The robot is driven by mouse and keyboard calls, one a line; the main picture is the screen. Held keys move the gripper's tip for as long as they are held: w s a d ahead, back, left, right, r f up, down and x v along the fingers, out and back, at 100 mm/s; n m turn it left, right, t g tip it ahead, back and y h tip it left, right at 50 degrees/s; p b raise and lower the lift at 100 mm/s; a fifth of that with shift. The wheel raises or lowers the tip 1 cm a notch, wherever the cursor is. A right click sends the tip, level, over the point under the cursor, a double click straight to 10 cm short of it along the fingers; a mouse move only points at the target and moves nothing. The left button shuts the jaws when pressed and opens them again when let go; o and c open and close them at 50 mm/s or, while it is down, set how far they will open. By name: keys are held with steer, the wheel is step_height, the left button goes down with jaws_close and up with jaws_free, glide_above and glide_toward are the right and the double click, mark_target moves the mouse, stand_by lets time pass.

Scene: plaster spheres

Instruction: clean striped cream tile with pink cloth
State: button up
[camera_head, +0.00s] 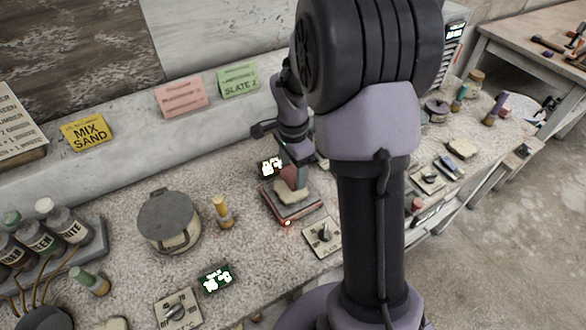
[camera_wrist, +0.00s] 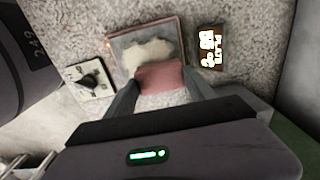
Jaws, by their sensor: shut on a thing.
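My gripper (camera_head: 297,160) is shut on a folded pink cloth (camera_head: 288,173), which also shows between the fingers in the wrist view (camera_wrist: 162,77). A cream, uneven-edged piece (camera_head: 291,192) lies on a square plate with a reddish rim (camera_head: 286,216); the piece shows in the wrist view too (camera_wrist: 147,53). The cloth is at the near edge of the cream piece in the wrist view and overlaps it there. I cannot tell whether they touch, and no stripes can be made out. Another cream piece (camera_head: 462,149) lies farther right on the bench.
A dial box (camera_head: 322,236) and a lit display (camera_head: 270,167) flank the plate. A lidded pot (camera_head: 168,222) and a yellow-capped bottle (camera_head: 222,212) stand to its left. Several bottles (camera_head: 62,222) stand in a rack at far left. A raised ledge (camera_head: 130,140) runs behind the bench.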

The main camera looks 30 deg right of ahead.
steer(key=shift+f, duration=0.2)
steer(key=shift+s, duration=0.1)
steer(key=shift+s+f+b, duration=0.1)
steer(key=shift+s+b, duration=0.5)
steer(key=shift+s, duration=0.35)
steer(key=shift+w, duration=0.35)
steer(key=shift+w+r+p, duration=0.15)
steer(key=shift+w+p, duration=0.25)
steer(key=shift+w, duration=0.4)
steer(key=shift+w+r+p, duration=0.1)
steer(key=shift+w+p, duration=0.25)
steer(key=shift+w, duration=0.4)
steer(key=shift+w+f, duration=0.15)
steer(key=shift+w, duration=0.1)
steer(key=shift+s, duration=0.2)
